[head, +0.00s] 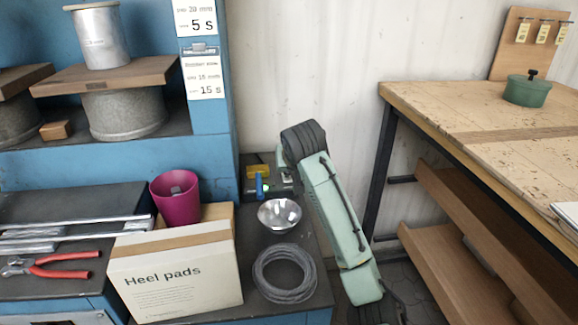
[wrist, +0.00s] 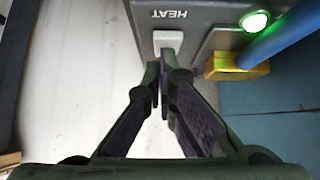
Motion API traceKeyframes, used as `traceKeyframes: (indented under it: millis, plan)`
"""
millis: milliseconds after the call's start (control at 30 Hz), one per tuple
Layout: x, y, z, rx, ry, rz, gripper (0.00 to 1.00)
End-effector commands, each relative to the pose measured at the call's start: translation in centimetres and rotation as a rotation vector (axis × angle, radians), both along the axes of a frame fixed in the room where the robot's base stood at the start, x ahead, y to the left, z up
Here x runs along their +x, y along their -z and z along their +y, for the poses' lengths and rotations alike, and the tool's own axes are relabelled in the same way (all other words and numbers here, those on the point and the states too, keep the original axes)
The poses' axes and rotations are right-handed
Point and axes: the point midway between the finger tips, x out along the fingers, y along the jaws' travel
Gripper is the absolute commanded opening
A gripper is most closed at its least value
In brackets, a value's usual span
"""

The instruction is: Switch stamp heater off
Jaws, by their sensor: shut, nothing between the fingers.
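The stamp heater is a dark grey box (wrist: 205,14) marked HEAT, upside down in the wrist view. A pale rocker switch (wrist: 168,40) sits beside the word. A round green lamp (wrist: 255,20) on the box is lit. My gripper (wrist: 161,72) is shut and empty, its fingertips right at the switch's near edge. I cannot tell whether they touch it. In the head view the heater (head: 283,184) stands at the back of the bench, partly behind my arm; the switch and my fingertips are hidden there.
A blue rod (wrist: 285,36) and a brass block (wrist: 235,66) are close beside the lamp. A metal bowl (head: 279,215), a wire coil (head: 285,291), a Heel pads box (head: 178,279) and a magenta cup (head: 176,204) crowd the bench. A wooden worktable (head: 460,105) stands right.

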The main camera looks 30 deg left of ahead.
Motion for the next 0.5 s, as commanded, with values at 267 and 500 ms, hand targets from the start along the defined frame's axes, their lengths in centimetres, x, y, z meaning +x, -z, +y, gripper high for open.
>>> traceKeyframes:
  millis: [267, 500]
  plan:
    - [0.1, -0.5, 0.0, 0.000, 0.001, 0.001, 0.00]
    - [1.1, -3.9, 0.0, 0.001, 0.003, 0.002, 0.00]
